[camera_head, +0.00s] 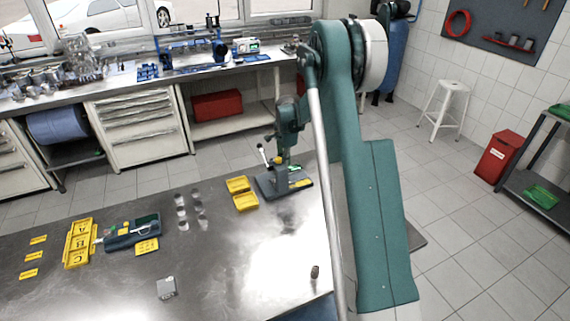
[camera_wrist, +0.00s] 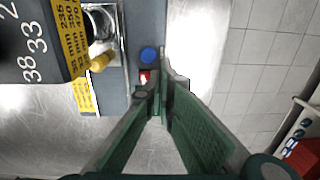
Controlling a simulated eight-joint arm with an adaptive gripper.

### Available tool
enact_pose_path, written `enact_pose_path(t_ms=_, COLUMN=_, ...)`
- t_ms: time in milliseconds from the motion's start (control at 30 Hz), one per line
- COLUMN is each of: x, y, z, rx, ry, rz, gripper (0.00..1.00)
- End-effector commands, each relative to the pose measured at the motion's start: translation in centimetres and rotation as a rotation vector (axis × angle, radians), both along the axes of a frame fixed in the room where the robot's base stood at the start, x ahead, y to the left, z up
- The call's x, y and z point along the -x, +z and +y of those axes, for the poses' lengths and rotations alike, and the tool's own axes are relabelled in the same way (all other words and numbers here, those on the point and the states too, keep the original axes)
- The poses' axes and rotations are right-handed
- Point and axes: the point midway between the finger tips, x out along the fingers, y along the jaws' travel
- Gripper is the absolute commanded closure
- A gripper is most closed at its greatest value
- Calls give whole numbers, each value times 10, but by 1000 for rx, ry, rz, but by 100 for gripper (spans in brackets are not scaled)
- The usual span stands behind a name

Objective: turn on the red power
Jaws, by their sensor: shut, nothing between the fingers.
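In the wrist view, a red switch (camera_wrist: 145,76) sits on a dark grey panel, just below a round blue button (camera_wrist: 148,54). My gripper (camera_wrist: 163,84) has its green fingers shut and empty. Its tips are beside the red switch and partly cover it; I cannot tell whether they touch it. The switch's on or off state cannot be read. In the head view, a green drill press (camera_head: 287,128) stands on the metal bench, close beside my teal arm. My gripper cannot be made out there.
The wrist view shows a dark block with yellow number labels (camera_wrist: 72,35) and a yellow knob (camera_wrist: 103,61) left of the switch. In the head view, yellow trays (camera_head: 245,202) and small grey parts lie left of the press on the metal bench (camera_head: 235,265). Its front middle is mostly clear.

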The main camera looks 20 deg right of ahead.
Motion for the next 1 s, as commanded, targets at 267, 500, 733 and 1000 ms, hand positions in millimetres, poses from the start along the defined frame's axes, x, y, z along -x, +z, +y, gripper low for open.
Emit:
enact_pose_path(t_ms=267, x=8, y=-4, z=1, rx=-1, ry=1, rz=-1, gripper=100)
enact_pose_path(t_ms=500, x=15, y=-2, z=1, rx=-1, ry=0, rz=2, gripper=100)
enact_pose_path(t_ms=733, x=17, y=0, z=1, rx=-1, ry=0, rz=3, gripper=100)
enact_pose_path(t_ms=1000, x=16, y=3, z=0, rx=0, ry=0, rz=3, gripper=100)
